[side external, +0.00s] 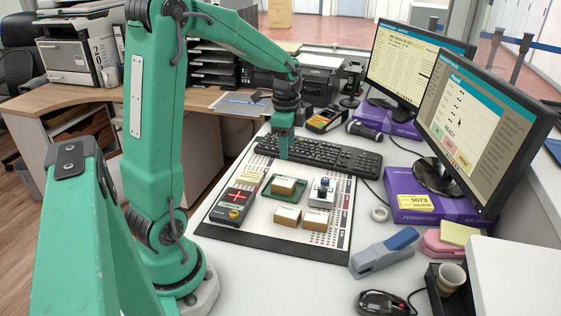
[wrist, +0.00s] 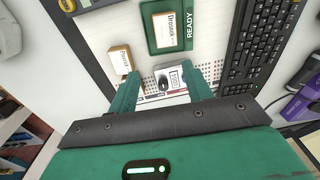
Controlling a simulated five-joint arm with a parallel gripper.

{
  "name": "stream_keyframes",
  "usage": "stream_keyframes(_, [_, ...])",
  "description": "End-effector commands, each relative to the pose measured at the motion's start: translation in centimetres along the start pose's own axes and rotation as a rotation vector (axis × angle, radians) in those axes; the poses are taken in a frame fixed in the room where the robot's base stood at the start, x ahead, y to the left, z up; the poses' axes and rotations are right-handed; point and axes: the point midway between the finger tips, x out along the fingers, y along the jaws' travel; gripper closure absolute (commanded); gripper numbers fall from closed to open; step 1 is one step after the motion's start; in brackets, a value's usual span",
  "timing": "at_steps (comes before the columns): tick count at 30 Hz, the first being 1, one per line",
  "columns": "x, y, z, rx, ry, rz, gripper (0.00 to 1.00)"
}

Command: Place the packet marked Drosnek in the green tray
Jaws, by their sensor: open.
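The green tray (side external: 268,192) lies on the board, and a tan packet (side external: 284,186) with a white label sits in it. In the wrist view the tray (wrist: 152,37) is at the top, and the label on its packet (wrist: 166,29) appears to read Drosnek. My gripper (side external: 284,155) is above the far part of the board near the keyboard, apart from the packet and tray. In the wrist view its fingers (wrist: 165,78) are spread, with no packet held between them. Another packet (wrist: 120,59) lies outside the tray; its label is hard to read.
Two packets (side external: 288,216) and (side external: 317,221) lie on the near part of the board. A device with a dark knob (side external: 322,191) stands right of the tray. The keyboard (side external: 335,157) and monitors (side external: 480,120) stand behind and right.

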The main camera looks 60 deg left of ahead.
Motion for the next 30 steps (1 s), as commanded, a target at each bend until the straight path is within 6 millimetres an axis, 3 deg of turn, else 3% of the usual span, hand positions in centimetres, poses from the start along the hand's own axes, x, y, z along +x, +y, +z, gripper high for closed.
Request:
stream_keyframes(6, [-3.7, 4.0, -1.9, -0.130, 0.047, -0.074, 0.50])
stream_keyframes(15, [-7.5, 10.3, -3.3, -0.336, 0.152, -0.148, 0.50])
stream_keyframes(30, [-9.9, 19.7, -2.8, -0.661, 0.381, -0.164, 0.50])
